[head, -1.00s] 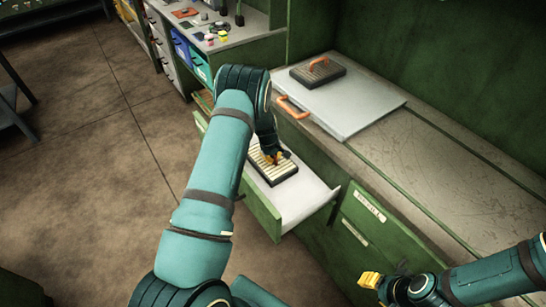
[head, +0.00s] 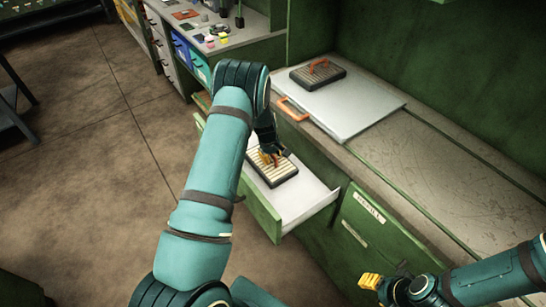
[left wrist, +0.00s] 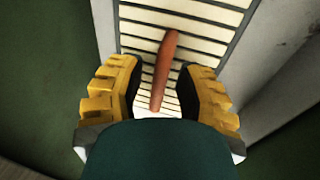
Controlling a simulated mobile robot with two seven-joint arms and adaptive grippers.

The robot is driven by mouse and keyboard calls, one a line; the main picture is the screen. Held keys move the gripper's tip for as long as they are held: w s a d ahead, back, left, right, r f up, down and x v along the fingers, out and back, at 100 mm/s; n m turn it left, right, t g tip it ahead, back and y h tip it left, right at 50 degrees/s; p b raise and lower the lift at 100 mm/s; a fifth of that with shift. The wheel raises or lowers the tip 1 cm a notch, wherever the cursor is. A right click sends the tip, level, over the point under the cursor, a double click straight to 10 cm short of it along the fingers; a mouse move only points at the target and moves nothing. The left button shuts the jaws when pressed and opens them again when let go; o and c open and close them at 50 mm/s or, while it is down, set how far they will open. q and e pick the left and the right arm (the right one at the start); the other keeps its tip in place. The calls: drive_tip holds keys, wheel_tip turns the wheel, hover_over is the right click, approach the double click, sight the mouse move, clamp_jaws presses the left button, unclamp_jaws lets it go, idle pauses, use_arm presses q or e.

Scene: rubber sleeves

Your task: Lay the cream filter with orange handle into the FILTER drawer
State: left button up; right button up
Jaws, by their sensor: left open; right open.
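A cream pleated filter (head: 279,176) with a dark frame lies in the open green drawer (head: 318,203), which has a pale inside. My left gripper (head: 270,157) is right over the filter. In the left wrist view the filter (left wrist: 205,35) fills the top middle, and its orange handle (left wrist: 165,70) stands between the open yellow-padded fingers of my left gripper (left wrist: 160,95), apart from both. My right gripper (head: 372,284) is open and empty at the lower right, in front of the cabinet. Any label on the open drawer is hidden.
A similar filter (head: 318,71) with an orange handle lies on a grey board (head: 345,102) on the worktop. A shut labelled drawer (head: 375,230) is right of the open one. Blue bins (head: 190,55) and small items stand at the back left.

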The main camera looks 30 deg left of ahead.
sight(269, 166)
use_arm(q)
drive_tip(key=p+v, duration=0.1)
drive_tip(key=v, duration=0.9)
drive_tip(key=shift+r+p, duration=0.15)
drive_tip(key=shift+p, duration=0.2)
